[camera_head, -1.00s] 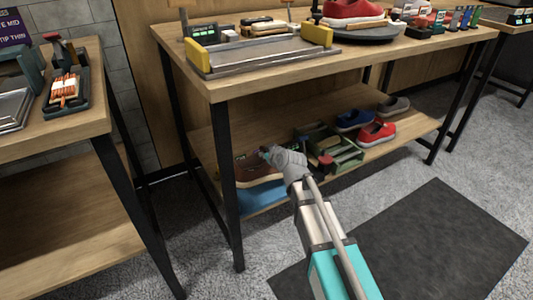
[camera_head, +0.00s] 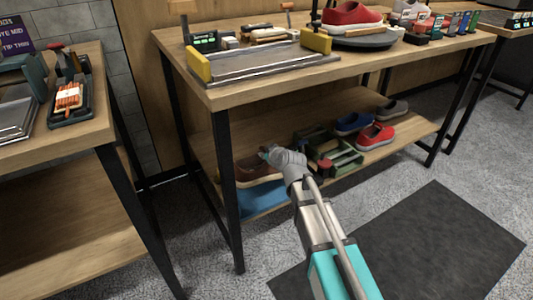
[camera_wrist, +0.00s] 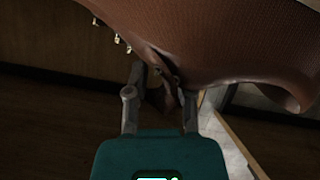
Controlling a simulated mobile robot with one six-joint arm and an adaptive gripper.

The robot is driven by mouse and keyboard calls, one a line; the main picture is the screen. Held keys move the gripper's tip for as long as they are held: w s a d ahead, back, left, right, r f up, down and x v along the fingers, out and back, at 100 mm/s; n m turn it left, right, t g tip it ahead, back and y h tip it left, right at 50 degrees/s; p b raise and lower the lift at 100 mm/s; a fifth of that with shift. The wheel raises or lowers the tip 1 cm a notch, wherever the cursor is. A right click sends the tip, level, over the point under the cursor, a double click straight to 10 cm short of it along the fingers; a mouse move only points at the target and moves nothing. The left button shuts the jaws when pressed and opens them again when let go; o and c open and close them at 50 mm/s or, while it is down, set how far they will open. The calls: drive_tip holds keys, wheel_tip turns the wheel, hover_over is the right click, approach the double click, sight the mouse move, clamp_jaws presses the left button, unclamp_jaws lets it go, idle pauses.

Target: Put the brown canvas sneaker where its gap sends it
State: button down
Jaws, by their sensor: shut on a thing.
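The brown canvas sneaker (camera_head: 252,172) is at the left of the lower shelf, over or just behind a blue mat (camera_head: 262,201). I cannot tell whether it touches the shelf. My gripper (camera_head: 265,154) reaches in from the front under the worktop and is shut on the sneaker's upper. In the wrist view my gripper (camera_wrist: 165,88) has its two fingers at a fold of the brown fabric (camera_wrist: 225,45), which fills the top of the picture. The fingertips are partly hidden in dark shade. The sneaker's gap cannot be made out.
A green crate (camera_head: 346,162) stands right of the sneaker. A blue shoe (camera_head: 353,123), a red shoe (camera_head: 376,136) and a grey shoe (camera_head: 393,110) lie farther right. The worktop (camera_head: 235,98) is close above; a black table leg (camera_head: 227,190) stands front left.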

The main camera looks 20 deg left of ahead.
drive_tip(key=shift+r, duration=0.1)
wheel_tip(320, 180, up, 11)
drive_tip(key=p, duration=1.1)
drive_tip(key=shift+r+p, duration=0.2)
drive_tip(key=shift+p, duration=0.1)
